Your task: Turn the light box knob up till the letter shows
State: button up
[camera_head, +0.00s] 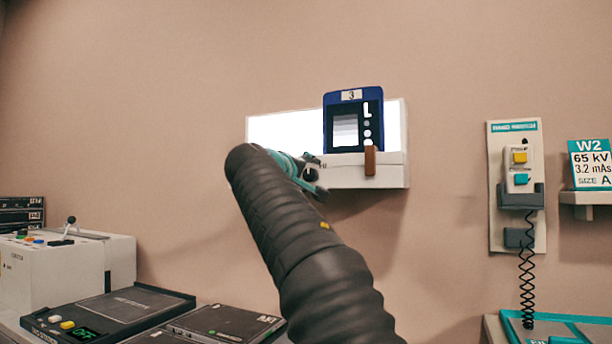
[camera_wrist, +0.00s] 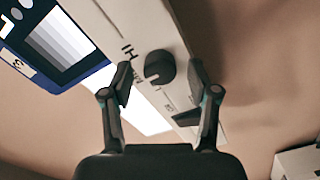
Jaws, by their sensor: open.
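The light box (camera_head: 392,178) is a white wall unit with a bright panel (camera_head: 280,130). A blue plate (camera_head: 329,128) marked 3 stands against the panel, with a stepped grey patch and a white L on its right side; part of it shows in the wrist view (camera_wrist: 94,78). The black round knob (camera_wrist: 160,66) sits on the box's white face, its pale mark towards the lower left in the picture. My gripper (camera_wrist: 163,80) is open, with its fingers either side of the knob and visible gaps. In the head view my gripper (camera_head: 309,174) covers the knob.
A brown tab (camera_head: 370,161) hangs on the box front, right of my gripper. A wall-mounted hand control (camera_head: 519,170) with a coiled cord and a W2 sign (camera_head: 590,163) are farther right. Consoles (camera_head: 110,309) stand at lower left. The wall around the box is clear.

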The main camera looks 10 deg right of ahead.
jog(key=v, duration=1.2)
dwell(0.3)
